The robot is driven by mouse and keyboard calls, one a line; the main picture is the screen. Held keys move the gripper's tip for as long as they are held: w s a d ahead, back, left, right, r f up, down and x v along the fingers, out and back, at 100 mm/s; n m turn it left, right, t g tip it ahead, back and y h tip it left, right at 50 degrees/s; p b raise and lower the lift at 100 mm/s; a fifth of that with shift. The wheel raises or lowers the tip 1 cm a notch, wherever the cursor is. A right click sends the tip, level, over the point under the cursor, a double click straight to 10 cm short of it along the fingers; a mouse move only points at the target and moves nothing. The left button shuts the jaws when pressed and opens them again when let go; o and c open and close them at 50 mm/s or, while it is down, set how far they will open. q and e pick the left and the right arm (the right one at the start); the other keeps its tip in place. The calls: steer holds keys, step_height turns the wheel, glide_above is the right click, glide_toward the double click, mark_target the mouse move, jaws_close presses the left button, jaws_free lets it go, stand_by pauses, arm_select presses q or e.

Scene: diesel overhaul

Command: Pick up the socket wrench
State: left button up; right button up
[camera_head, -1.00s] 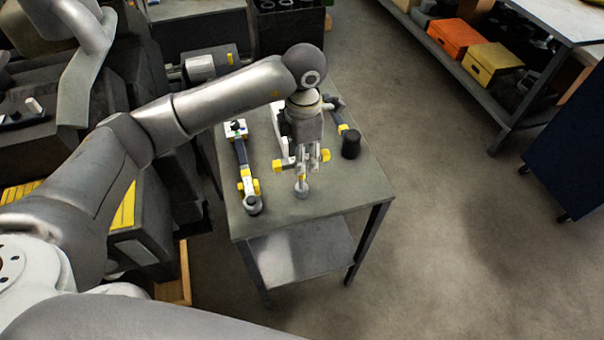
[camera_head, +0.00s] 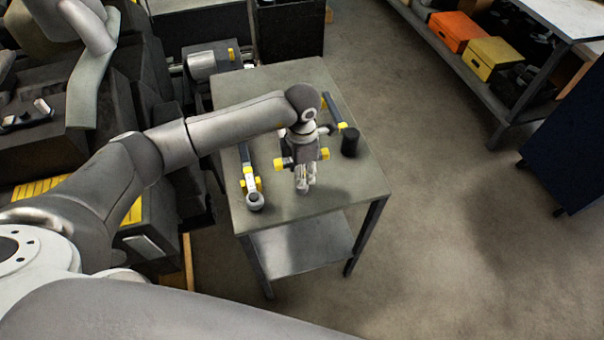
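Several long tools lie on the small workbench (camera_head: 335,195). The left one (camera_head: 244,155) has a dark handle, yellow clips and a round grey head at its near end. Another tool, with a dark bar (camera_head: 331,107) and a yellow end, lies at the right. A middle tool is mostly hidden by my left gripper (camera_head: 305,188); yellow pieces (camera_head: 281,163) show on both sides. I cannot tell for sure which tool is the socket wrench. My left gripper points down, low over the middle tool's near end. Its finger opening is unclear. My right gripper is not in view.
A black cylinder (camera_head: 350,142) stands on the bench just right of my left gripper. The bench's front and right front are clear. Dark machinery is close on the left. A shelf with an orange box (camera_head: 454,31) and a yellow box (camera_head: 490,57) stands across open floor.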

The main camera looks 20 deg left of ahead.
arm_select(q)
jaws_close()
steer(key=shift+r, duration=0.15)
steer(key=shift+w+r, duration=0.1)
steer(key=shift+r, duration=0.4)
steer(key=s+a+r+b, duration=0.6)
steer(key=s+r+b, duration=0.1)
steer(key=s+r, duration=0.4)
steer(key=shift+s+r, duration=0.4)
steer(key=shift+s, duration=0.5)
steer(key=shift+a, duration=0.1)
